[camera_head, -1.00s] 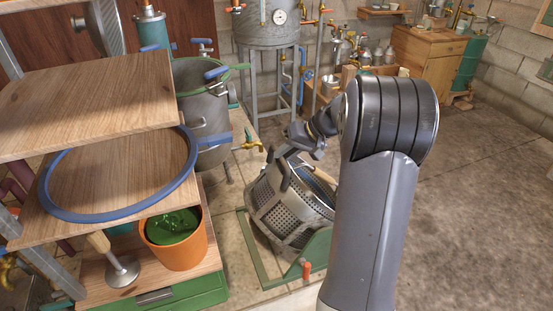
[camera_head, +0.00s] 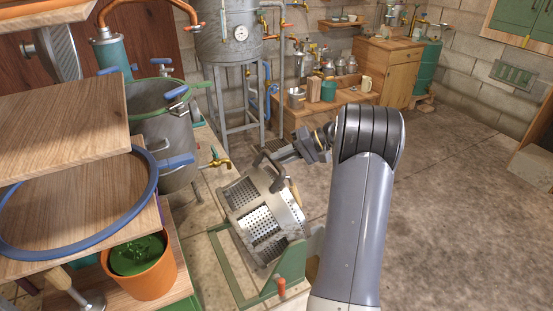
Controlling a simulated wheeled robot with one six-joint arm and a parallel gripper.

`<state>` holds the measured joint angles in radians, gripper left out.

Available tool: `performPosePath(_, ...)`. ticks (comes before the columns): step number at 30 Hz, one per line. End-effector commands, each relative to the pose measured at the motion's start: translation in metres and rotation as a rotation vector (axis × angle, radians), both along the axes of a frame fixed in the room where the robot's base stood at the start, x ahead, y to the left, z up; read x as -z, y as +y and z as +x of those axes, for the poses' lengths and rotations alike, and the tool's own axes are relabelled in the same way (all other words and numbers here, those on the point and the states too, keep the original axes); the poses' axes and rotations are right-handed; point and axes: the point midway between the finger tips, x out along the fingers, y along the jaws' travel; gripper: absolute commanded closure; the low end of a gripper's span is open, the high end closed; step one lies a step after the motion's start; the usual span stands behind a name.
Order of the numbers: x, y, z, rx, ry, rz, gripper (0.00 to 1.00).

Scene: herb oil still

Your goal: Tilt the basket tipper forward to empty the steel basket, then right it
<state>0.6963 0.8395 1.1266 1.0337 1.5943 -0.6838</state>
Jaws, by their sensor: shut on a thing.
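The steel basket (camera_head: 260,222) is a perforated metal drum, seen low in the middle. It leans strongly over in the basket tipper's green frame (camera_head: 222,262), and its perforated side faces me. I cannot see inside it or whether it holds anything. A short wooden handle (camera_head: 295,192) stands at its right edge. My gripper (camera_head: 266,155) is at the basket's upper edge, reaching in from the right. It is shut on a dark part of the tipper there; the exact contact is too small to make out.
An orange pot (camera_head: 150,279) with green contents stands at lower left beneath wooden shelves (camera_head: 60,130). A tank on legs (camera_head: 228,45) is farther back. The floor (camera_head: 455,200) at right is clear.

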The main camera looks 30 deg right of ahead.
Motion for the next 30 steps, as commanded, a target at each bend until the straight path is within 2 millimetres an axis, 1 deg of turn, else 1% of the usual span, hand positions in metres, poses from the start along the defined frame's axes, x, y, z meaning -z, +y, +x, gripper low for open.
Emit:
performPosePath(1, 0.001, -0.006, 0.000, 0.011, -0.003, -0.006, 1.00)
performPosePath(8, 0.005, -0.011, 0.000, 0.010, -0.001, -0.008, 1.00)
performPosePath(27, 0.012, -0.012, -0.002, 0.007, 0.010, -0.006, 1.00)
performPosePath(28, 0.012, -0.012, -0.001, 0.007, 0.010, -0.006, 0.80)
performPosePath(30, 0.011, -0.012, -0.001, 0.007, 0.010, -0.005, 0.75)
